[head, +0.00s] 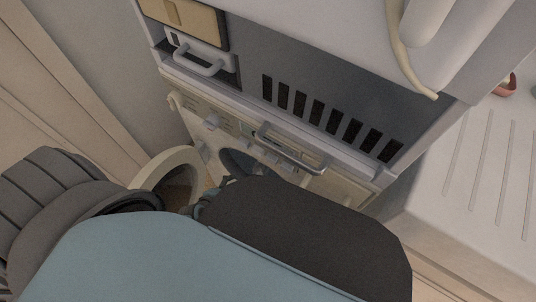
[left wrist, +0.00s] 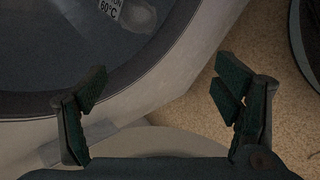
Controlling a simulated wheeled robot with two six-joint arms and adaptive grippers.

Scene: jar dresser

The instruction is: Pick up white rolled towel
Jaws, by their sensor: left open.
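No white rolled towel can be identified for certain. In the head view, a pale rounded roll (head: 428,22) lies at the top right edge, cut off by the frame, with a thin cream strip (head: 408,55) hanging beside it. I cannot tell if it is the towel. My left gripper (left wrist: 160,82) is open in the left wrist view, its dark fingers spread wide with nothing between them. It is close to a round appliance door or opening (left wrist: 60,75) with a 60°C label. In the head view my arm hides the gripper. My right gripper is not in view.
A front-loading washing machine (head: 230,118) stands ahead, its round door (head: 160,176) swung open to the left. A grey vented appliance (head: 350,75) sits above it. A ribbed white counter (head: 480,185) is at right. Speckled floor (left wrist: 285,65) shows in the left wrist view.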

